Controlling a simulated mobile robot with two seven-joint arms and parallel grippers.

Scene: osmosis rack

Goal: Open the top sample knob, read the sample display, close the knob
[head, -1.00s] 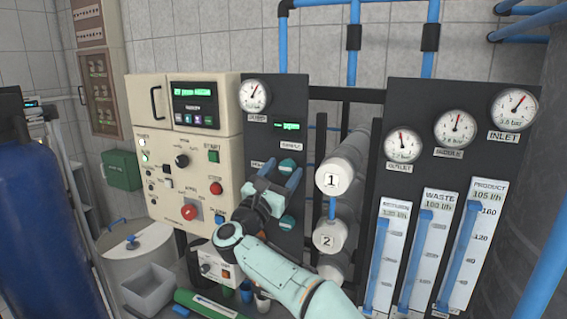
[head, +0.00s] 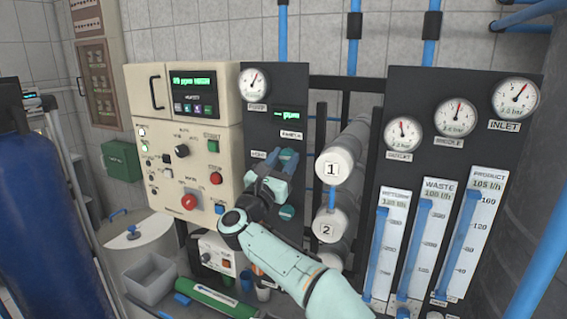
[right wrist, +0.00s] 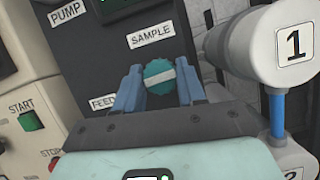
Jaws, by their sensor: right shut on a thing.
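The top sample knob (right wrist: 159,77) is a round teal knob with a white bar lying nearly level, on a dark panel under the SAMPLE label (right wrist: 151,34). My right gripper (right wrist: 160,83) is shut on it, one blue finger on each side. In the head view my right gripper (head: 282,160) covers most of this knob. The small sample display (head: 290,114) above is lit green, but its digits are too small to read. A second teal knob (head: 287,212) sits lower on the panel. My left gripper is not in view.
Left of the panel is a cream control box (head: 150,115) with a red knob and buttons. White cylinder ends marked 1 (head: 332,168) and 2 (head: 329,226) stand close on the right. Flow tubes (head: 432,240) and gauges are further right.

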